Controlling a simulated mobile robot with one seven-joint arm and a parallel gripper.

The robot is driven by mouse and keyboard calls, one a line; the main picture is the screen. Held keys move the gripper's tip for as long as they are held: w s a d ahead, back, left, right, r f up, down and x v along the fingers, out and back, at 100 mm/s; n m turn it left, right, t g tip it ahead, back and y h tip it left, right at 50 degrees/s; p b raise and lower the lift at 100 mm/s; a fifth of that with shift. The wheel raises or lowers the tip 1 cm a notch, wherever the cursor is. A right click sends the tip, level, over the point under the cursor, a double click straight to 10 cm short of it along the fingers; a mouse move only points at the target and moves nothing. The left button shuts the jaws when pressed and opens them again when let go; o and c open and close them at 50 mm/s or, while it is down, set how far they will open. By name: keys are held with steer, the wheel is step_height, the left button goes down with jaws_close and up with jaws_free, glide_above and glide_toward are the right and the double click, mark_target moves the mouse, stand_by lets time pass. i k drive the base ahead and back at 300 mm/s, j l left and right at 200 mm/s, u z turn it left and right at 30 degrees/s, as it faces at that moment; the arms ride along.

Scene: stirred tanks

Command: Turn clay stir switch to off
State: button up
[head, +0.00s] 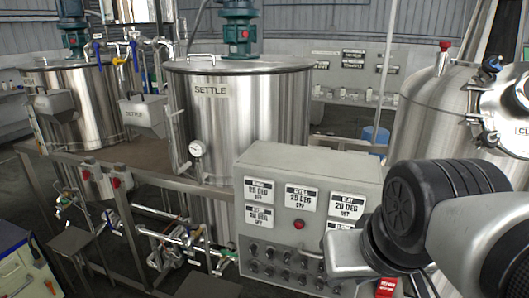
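The grey control panel (250,170) stands at the lower middle, with several small display labels on its front. The label at its upper right seems to read clay (347,206), with 25 DEG below. Small dark switches (268,252) run in two rows along the lower front. Their own labels are too small to read, so I cannot tell which is the clay stir switch or how it is set. My gripper (338,262) is in front of the panel's lower right and covers part of the rows. I cannot see whether its fingers are apart or touching a switch.
A steel tank marked SETTLE (240,120) stands behind the panel. Another tank (95,105) is at the left, and one with a round hatch (430,120) at the right. A red button (299,224) is mid-panel. Pipes and valves (185,235) fill the lower left.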

mark_target(287, 256)
steer(key=j, duration=0.2)
steer(key=k+j+z, duration=0.15)
steer(key=j, duration=0.2)
steer(key=i, duration=0.35)
steer(key=k, duration=1)
steer(key=i+u, duration=0.2)
steer(key=u, duration=0.2)
steer(key=i+l+u, duration=0.15)
steer(key=u, duration=0.2)
steer(key=i+l+u, duration=0.2)
steer(key=u, duration=0.2)
